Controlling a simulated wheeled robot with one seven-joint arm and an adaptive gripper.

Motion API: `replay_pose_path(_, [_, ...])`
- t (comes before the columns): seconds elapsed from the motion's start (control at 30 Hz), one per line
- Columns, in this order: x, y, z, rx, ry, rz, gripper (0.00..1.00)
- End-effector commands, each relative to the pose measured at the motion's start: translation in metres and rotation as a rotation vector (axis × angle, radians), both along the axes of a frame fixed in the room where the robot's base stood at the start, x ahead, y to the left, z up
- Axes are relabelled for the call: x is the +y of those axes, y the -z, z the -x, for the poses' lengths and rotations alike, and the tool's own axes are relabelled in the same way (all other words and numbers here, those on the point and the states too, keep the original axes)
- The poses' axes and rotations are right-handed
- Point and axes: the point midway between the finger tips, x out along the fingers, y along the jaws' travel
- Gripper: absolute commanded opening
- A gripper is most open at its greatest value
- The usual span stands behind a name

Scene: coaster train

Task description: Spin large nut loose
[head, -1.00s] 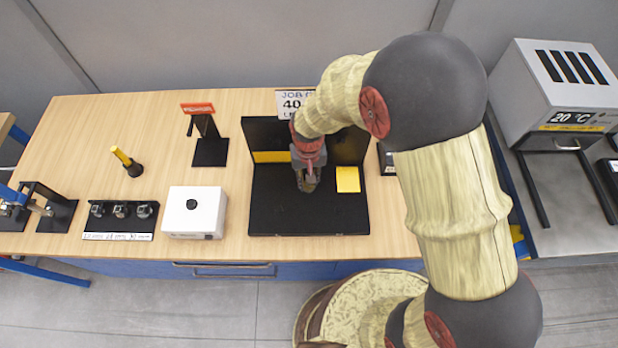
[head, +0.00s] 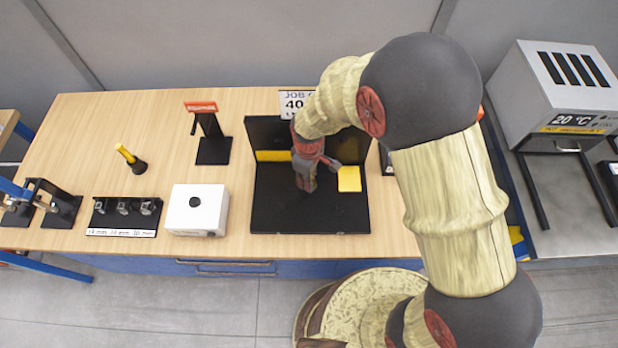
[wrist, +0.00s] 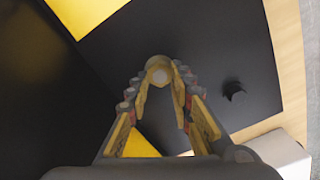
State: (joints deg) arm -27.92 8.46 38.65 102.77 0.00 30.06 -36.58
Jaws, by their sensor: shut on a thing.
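My gripper (head: 305,186) points down over the black fixture (head: 310,217) on the wooden bench. In the wrist view the fingertips (wrist: 159,68) are closed in around a pale round end, which I take as the large nut (wrist: 158,74). Its sides are hidden by the fingers. In the head view the nut is hidden by my gripper. A short black peg (wrist: 234,90) stands on the fixture floor beside the fingers in the wrist view.
A grey oven (head: 555,95) stands at right.

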Motion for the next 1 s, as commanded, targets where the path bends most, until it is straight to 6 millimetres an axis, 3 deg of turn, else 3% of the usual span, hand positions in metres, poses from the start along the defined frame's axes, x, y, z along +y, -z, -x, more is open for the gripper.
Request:
replay_pose_path(0.5, [0.0,0.0019,0.0039,0.002,-0.394,0.001,0.0])
replay_pose_path(1.0, [-0.0004,0.0027,0.0053,0.004,-0.504,0.002,0.0])
